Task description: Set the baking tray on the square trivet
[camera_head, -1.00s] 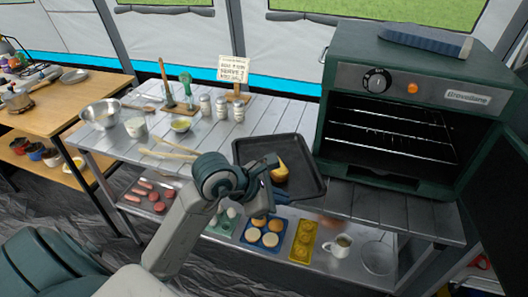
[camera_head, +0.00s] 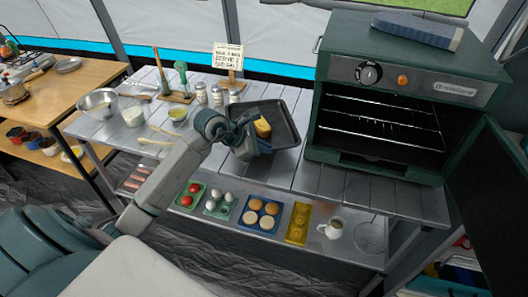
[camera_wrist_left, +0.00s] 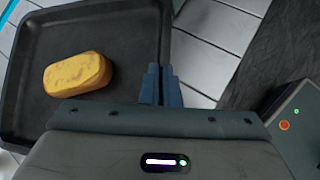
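The dark baking tray (camera_head: 284,126) is over the slatted metal table, left of the oven. A yellow-brown loaf (camera_head: 263,128) lies in it. My left gripper (camera_head: 250,146) is at the tray's near side. In the left wrist view, its blue fingers (camera_wrist_left: 159,84) are close together on the rim of the tray (camera_wrist_left: 125,35), with the loaf (camera_wrist_left: 77,73) to their left. I cannot tell whether the tray touches the tabletop. I cannot make out the square trivet. My right gripper is not in view.
The green oven (camera_head: 380,95) stands right of the tray, its door (camera_head: 487,190) open. Jars (camera_head: 217,96), a sign (camera_head: 228,57) and utensils stand behind and left. A small bowl (camera_head: 177,115) is to the left. Bare slats (camera_head: 290,178) lie in front of the tray.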

